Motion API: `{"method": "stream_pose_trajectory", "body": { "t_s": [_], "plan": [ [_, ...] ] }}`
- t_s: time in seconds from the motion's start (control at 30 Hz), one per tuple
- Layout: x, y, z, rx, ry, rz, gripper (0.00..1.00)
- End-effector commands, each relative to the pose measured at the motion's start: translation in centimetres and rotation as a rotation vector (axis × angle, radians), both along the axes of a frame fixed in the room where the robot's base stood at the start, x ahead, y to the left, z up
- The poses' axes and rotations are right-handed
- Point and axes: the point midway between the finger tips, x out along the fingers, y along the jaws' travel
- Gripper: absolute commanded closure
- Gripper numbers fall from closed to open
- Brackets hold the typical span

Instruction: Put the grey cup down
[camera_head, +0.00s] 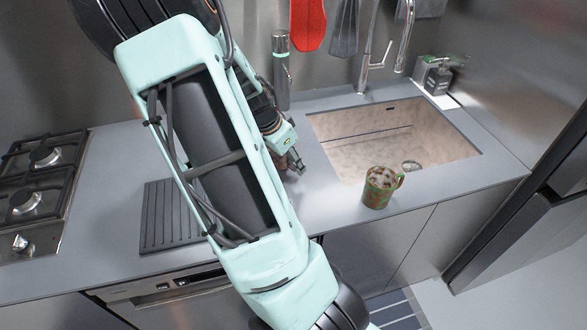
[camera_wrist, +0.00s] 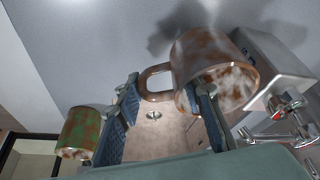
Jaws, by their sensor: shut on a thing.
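The held grey cup (camera_wrist: 215,70), mottled grey and rusty brown with a handle, is at my gripper (camera_wrist: 168,95) in the wrist view. Its handle lies between the two fingers, and the right finger overlaps its body. The exact contact points are hard to tell. In the head view my gripper (camera_head: 297,164) is over the counter left of the sink, and the held cup is mostly hidden there. A second mug, green and brown (camera_head: 379,188), stands upright on the counter before the sink. It also shows in the wrist view (camera_wrist: 78,132).
The sink (camera_head: 350,160) lies right of my gripper, with a tap (camera_head: 372,65) behind it. A soap dispenser (camera_head: 438,77) stands at the back right. A ribbed drainer area (camera_head: 165,215) and a gas hob (camera_head: 35,185) are left. Counter between drainer and mug looks clear.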

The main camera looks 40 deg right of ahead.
Motion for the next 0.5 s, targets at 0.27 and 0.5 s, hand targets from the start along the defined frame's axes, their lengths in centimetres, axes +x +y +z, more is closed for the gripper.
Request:
{"method": "stream_pose_trajectory", "body": {
  "t_s": [0.27, 0.5],
  "plan": [
    [-0.2, -0.5, -2.7, 0.0, 0.004, -0.002, 1.0],
    [0.0, -0.5, -3.5, 0.0, -0.002, -0.001, 1.0]
  ]
}}
